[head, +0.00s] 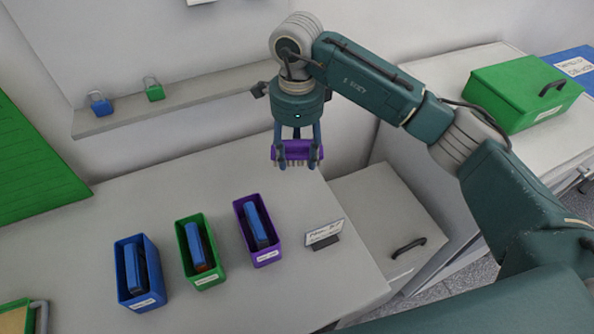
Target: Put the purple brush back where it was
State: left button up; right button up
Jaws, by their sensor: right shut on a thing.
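The brush is in the air above the back right part of the grey worktop (200,165). A purple bin (266,258) stands on the worktop in front of the brush and to its left, with a blue block inside. My left gripper does not show.
A blue bin (140,298) and a green bin (203,278) stand left of the purple bin, each holding a blue block. A small sign (324,233) stands to its right. A shelf (180,108) behind carries blue and green padlocks. A green case (520,92) sits far right.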

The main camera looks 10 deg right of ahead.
aim_at(297, 164)
notch_tip(297, 164, down, 4)
jog(key=shift+r+p, duration=0.1)
jog(key=shift+p, duration=0.25)
notch_tip(297, 164, down, 4)
jog(key=shift+f+p, duration=0.25)
jog(key=shift+p, duration=0.4)
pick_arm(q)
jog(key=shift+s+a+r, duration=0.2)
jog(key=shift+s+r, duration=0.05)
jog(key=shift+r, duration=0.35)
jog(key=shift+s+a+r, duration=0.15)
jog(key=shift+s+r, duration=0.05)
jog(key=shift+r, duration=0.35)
pick_arm(e)
jog(key=shift+f+b, duration=0.25)
jog(key=shift+b, duration=0.05)
jog(key=o, duration=1.1)
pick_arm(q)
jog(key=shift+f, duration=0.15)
pick_arm(e)
jog(key=shift+r, duration=0.1)
